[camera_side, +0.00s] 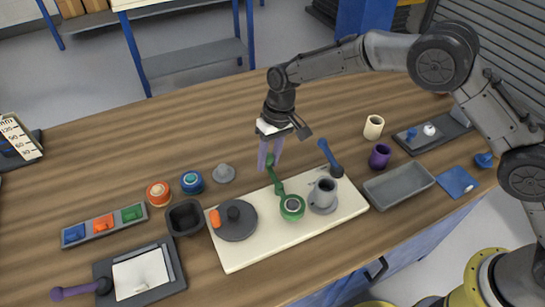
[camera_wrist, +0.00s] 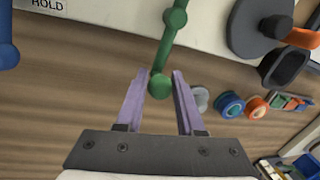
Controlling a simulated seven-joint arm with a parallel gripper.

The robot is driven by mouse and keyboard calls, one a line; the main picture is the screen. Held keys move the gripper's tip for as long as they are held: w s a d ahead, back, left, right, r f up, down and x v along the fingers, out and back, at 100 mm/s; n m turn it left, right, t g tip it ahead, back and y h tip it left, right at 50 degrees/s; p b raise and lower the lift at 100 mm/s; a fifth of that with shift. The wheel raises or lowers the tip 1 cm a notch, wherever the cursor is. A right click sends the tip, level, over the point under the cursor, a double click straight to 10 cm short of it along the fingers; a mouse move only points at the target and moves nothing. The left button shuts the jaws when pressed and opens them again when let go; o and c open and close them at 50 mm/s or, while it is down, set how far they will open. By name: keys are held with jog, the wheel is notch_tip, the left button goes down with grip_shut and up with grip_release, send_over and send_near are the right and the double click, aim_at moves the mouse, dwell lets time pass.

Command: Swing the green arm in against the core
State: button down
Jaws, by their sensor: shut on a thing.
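The green arm (camera_side: 279,188) is a jointed link on the cream board (camera_side: 255,255). It runs from a round green pivot (camera_side: 292,207) out past the board's far edge. A grey upright cylinder, likely the core (camera_side: 324,192), stands right of the pivot, and the arm's outer end points away from it. My gripper (camera_side: 268,164), with lilac fingers, is shut on the green arm's outer end. In the wrist view the green end knob (camera_wrist: 160,87) sits between my fingers (camera_wrist: 162,76), and the arm leads up out of the picture.
A blue lever (camera_side: 329,156) stands at the board's far right edge. A dark disc (camera_side: 236,222) with an orange tab sits left of the pivot. A black cup (camera_side: 184,218), round spools (camera_side: 192,182) and a grey tray (camera_side: 399,184) flank the board.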

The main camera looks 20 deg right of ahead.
jog(key=shift+s+a+r+n+g, duration=0.1)
jog(key=shift+a+n+g, duration=0.1)
jog(key=shift+a+n, duration=0.75)
jog(key=shift+a+n+g, duration=0.2)
jog(key=shift+a+n, duration=0.2)
jog(key=shift+n, duration=0.95)
jog(key=shift+a, duration=0.15)
jog(key=c, duration=0.5)
grip_release()
jog(key=shift+c, duration=0.2)
jog(key=shift+s, duration=0.1)
jog(key=v, duration=1.3)
jog(key=shift+r, duration=0.4)
jog(key=shift+a, duration=0.1)
